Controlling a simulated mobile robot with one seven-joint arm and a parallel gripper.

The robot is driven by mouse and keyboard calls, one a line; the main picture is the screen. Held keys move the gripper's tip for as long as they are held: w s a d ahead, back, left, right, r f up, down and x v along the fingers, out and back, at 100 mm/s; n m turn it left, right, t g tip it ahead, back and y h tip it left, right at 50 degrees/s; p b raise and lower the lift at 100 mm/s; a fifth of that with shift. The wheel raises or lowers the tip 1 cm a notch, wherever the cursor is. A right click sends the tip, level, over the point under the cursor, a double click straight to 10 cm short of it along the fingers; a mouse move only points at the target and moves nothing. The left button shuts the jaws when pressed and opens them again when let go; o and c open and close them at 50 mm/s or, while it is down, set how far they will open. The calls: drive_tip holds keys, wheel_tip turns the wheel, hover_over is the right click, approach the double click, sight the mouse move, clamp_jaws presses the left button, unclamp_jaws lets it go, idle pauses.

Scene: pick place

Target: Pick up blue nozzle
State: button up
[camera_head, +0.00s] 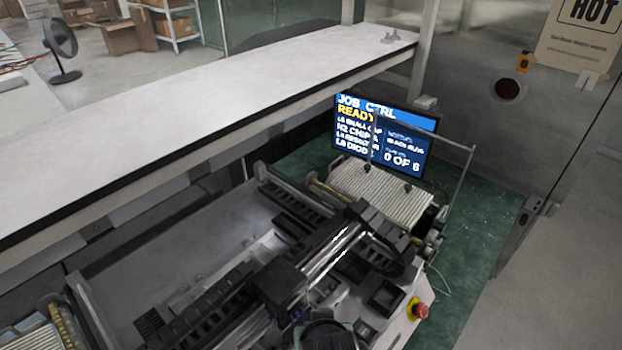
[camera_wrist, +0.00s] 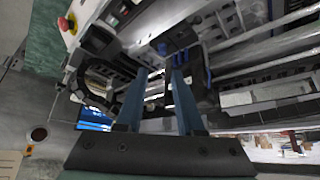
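My gripper (camera_wrist: 160,73) shows in the wrist view as two blue-grey fingers, apart, with nothing seen between them. Small blue parts (camera_wrist: 163,49) show on a dark block just beyond the fingertips, and one of them may be the blue nozzle; I cannot tell which. In the head view a small dark-blue spot (camera_head: 297,313) shows on the dark head of the machine, partly hidden and too small to make out. The machine (camera_head: 225,235) is open, with dark rails and a gantry across it. I cannot make out my gripper's fingers in the head view.
A job screen (camera_head: 385,138) stands behind a ribbed white roller (camera_head: 385,195). A long pale counter (camera_head: 190,105) runs along the back left. A red stop button (camera_head: 419,309) sits on the machine's right corner. A metal wall or door (camera_head: 480,90) closes the right side.

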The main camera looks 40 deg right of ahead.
drive_tip(key=shift+a+p+x, duration=0.2)
drive_tip(key=shift+p+x, duration=1.1)
drive_tip(key=shift+x, duration=4.25)
drive_tip(key=shift+w, duration=0.1)
clamp_jaws()
